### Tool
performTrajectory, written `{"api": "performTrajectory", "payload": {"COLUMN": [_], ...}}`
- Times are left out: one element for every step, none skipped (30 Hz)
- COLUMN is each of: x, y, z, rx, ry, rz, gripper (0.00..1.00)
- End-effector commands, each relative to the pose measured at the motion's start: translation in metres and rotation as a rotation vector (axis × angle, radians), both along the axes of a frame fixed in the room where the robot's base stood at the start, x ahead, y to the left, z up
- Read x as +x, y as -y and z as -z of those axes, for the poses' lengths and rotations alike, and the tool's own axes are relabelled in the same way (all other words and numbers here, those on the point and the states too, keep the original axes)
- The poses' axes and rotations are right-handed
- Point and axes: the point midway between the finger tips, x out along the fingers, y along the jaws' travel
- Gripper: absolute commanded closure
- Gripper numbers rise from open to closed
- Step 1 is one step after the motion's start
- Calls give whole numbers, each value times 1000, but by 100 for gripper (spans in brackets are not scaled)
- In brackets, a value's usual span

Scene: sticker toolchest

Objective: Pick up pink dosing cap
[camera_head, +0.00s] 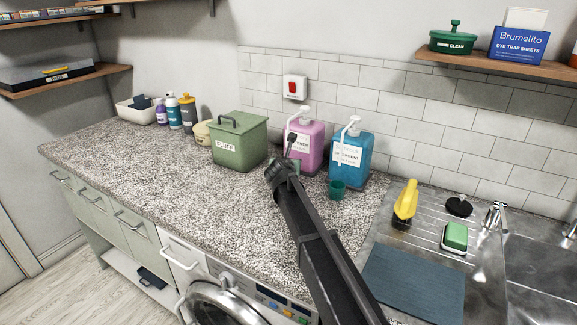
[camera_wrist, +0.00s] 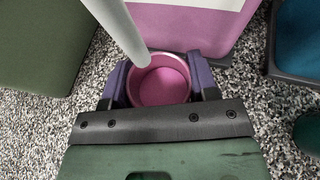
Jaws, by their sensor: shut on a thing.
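The pink dosing cap (camera_wrist: 160,84) is a small open cup, seen from above in the wrist view. It stands under the pale spout of the pink dispenser bottle (camera_wrist: 190,20), close to the bottle's base. My gripper (camera_wrist: 160,85) has one purple finger on each side of the cap and is shut on it. Whether the cap touches the counter cannot be told. In the head view the pink bottle (camera_head: 304,148) stands on the speckled counter, and my arm hides the cap.
A green FLUFF bin (camera_head: 238,145) stands left of the pink bottle. A blue dispenser bottle (camera_head: 351,155) is on the right, with a teal cup (camera_head: 337,189) in front. The sink (camera_head: 535,255) lies further right. The counter's left front is clear.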

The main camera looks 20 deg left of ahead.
Motion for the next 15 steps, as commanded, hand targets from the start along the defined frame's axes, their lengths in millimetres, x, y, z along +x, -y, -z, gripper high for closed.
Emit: {"api": "performTrajectory", "payload": {"x": [-8, -15, -23, -30, -37, -48, -56, -65, -78, -89, -99, -112, -122, -131, -142], "y": [2, 4, 5, 7, 8, 11, 13, 15, 17, 19, 22, 24, 26, 28, 30], "z": [-6, -3, -2, -2, -2, -2, -2, -2, -2, -2, -2, -2, -2, -2, -2], "rx": [0, 0, 0, 0, 0, 0, 0, 0, -1, 0, 0, -1, -1, 0, -1], "ry": [0, 0, 0, 0, 0, 0, 1, 0, 0, 0, 0, 0, 0, 0, 0], "rz": [-1, -1, -2, -2, -2, -2, -2, -2, -3, -2, -2, -3, -4, -2, -1], "gripper": [68, 68, 68, 68, 68, 68, 68, 68, 68, 68, 68, 68, 68, 68, 68]}}
